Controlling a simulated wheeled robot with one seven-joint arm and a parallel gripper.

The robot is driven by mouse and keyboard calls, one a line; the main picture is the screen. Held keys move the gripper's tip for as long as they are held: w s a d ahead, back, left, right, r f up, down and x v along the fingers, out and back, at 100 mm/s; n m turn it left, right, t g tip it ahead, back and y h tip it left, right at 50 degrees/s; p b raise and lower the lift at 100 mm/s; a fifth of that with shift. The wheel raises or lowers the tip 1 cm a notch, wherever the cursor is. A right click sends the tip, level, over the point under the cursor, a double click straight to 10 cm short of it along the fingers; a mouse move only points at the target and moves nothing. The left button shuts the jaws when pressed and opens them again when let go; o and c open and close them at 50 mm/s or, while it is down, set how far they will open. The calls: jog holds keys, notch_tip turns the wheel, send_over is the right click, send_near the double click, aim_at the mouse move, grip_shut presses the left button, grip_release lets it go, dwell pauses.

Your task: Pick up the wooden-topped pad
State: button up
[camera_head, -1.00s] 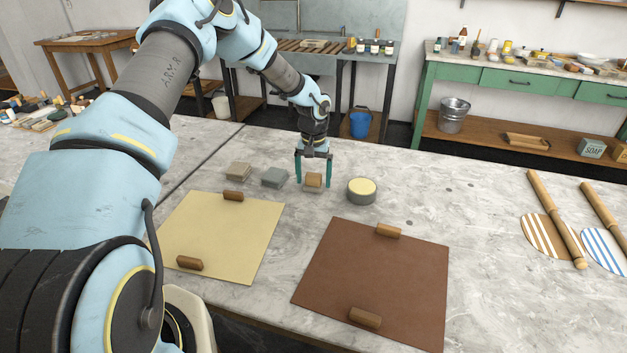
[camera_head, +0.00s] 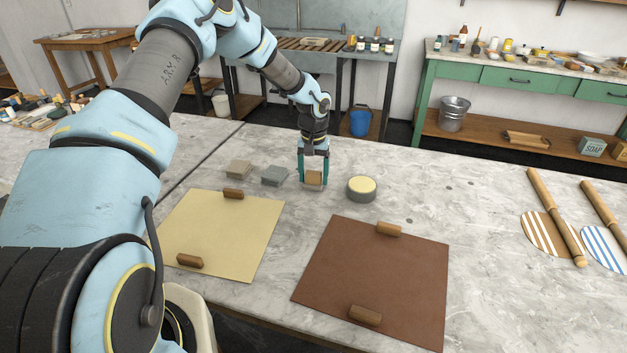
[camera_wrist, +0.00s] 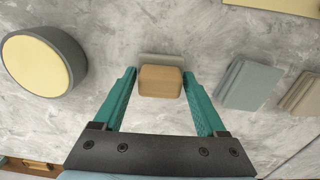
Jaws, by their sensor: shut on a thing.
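The wooden-topped pad (camera_head: 314,178) is a small light-brown block with a pale grey base. It is on the grey stone table between the fingers of my gripper (camera_head: 313,183). In the wrist view the wooden-topped pad (camera_wrist: 160,82) lies between the two green fingers of my gripper (camera_wrist: 159,78), one on each side. The gripper is shut on it. The pad looks upright, and I cannot see clear air under it.
A round grey tin with a yellow top (camera_head: 361,189) is close on the right. Two grey blocks, one bluish (camera_head: 275,176) and one brownish (camera_head: 238,169), are on the left. A yellow sheet (camera_head: 222,240) and a brown sheet (camera_head: 375,280) lie in front.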

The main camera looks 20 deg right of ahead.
aim_at(314, 172)
notch_tip(314, 172, up, 10)
jog(key=b, duration=0.3)
jog(key=o, duration=0.9)
jog(key=shift+c, duration=0.2)
jog(key=c, duration=0.7)
